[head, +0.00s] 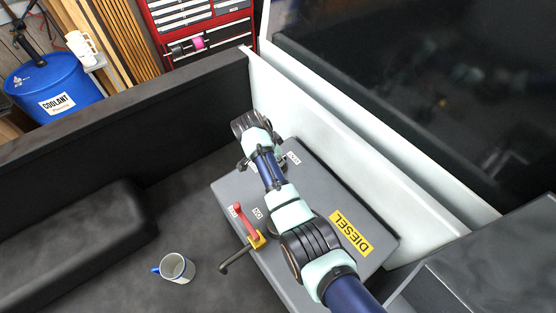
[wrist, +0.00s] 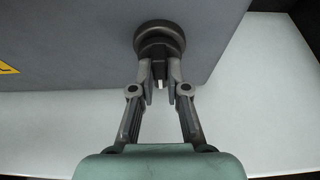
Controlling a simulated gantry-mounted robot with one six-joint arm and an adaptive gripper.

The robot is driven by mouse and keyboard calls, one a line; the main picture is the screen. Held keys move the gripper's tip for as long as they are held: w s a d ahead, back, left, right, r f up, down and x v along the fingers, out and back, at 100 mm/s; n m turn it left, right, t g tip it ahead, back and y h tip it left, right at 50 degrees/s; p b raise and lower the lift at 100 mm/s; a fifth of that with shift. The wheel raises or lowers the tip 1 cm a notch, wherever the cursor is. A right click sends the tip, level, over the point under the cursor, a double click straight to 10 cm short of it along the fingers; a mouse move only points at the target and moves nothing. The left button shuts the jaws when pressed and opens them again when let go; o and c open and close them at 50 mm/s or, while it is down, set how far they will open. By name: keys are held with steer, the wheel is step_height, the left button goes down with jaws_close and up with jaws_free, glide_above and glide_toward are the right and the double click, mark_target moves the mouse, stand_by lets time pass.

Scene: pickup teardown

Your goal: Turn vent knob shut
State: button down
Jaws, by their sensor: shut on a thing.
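The vent knob (wrist: 159,38) is a dark round knob on the grey tank, at the top centre of the wrist view. My gripper (wrist: 160,76) is at the knob, with its two fingers closed in on the knob's narrow grip piece. In the head view my arm covers the knob, and my gripper is mostly hidden too. The grey tank (head: 225,190) carries a yellow DIESEL label (head: 351,233) and small white labels. How far the knob is turned cannot be told.
A red-handled valve (head: 245,222) with a dark spout stands on the tank's near-left edge. A white mug (head: 177,268) with a blue handle stands on the dark truck bed. The white bed wall (head: 330,140) runs close behind the tank. A blue COOLANT drum (head: 52,88) stands outside.

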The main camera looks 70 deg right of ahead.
stand_by(0.5)
steer(key=c, duration=1.2)
jaws_free()
steer(key=shift+o, duration=0.2)
steer(key=v, duration=1.2)
steer(key=shift+d, duration=0.1)
